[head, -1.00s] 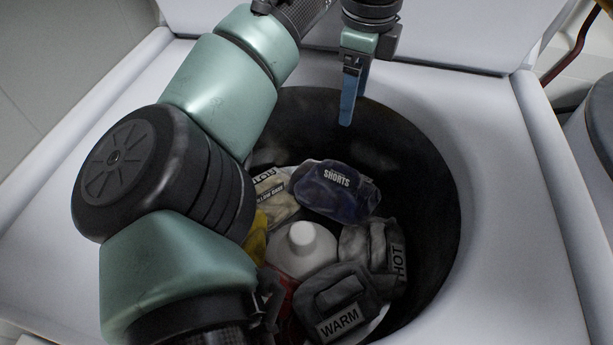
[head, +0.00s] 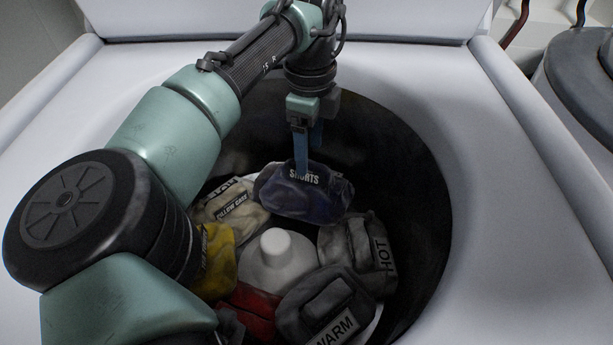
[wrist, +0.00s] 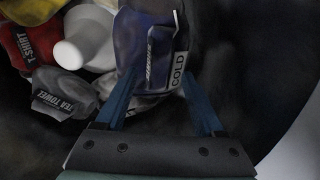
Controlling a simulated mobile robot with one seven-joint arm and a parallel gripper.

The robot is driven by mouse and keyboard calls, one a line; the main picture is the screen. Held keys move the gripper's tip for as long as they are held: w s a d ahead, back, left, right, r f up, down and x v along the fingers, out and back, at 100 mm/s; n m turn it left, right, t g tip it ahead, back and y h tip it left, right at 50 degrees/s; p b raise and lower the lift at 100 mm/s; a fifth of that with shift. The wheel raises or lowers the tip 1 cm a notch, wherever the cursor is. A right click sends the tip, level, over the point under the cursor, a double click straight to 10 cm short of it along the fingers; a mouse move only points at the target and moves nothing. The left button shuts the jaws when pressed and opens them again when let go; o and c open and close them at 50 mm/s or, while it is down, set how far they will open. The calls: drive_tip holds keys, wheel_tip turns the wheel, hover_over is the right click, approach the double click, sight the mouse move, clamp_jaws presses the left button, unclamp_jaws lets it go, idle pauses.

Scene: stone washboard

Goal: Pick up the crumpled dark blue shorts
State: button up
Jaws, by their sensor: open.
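The crumpled dark blue shorts (head: 318,196), with a white "SHORTS" print, lie at the back of the round dark tub, behind the white centre post. In the wrist view the shorts (wrist: 146,50) also show a white "COLD" tag. My gripper (head: 301,172) points down into the tub over the far edge of the shorts. In the wrist view its two blue fingers (wrist: 160,98) are spread apart, with the lower part of the shorts and tag between them. I cannot tell whether the fingers touch the cloth.
The white post (head: 278,256) stands mid-tub. Around it lie a pillow case bundle (head: 228,205), yellow cloth (head: 216,262), red cloth (head: 250,306), dark grey "WARM" bundle (head: 318,300) and grey "HOT" bundle (head: 350,250). The dark tub wall (head: 410,190) curves close behind and right of my gripper.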

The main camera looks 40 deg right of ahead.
sight(307, 181)
wheel_tip(307, 181, down, 2)
drive_tip(key=shift+f, duration=0.2)
clamp_jaws()
idle(1.4)
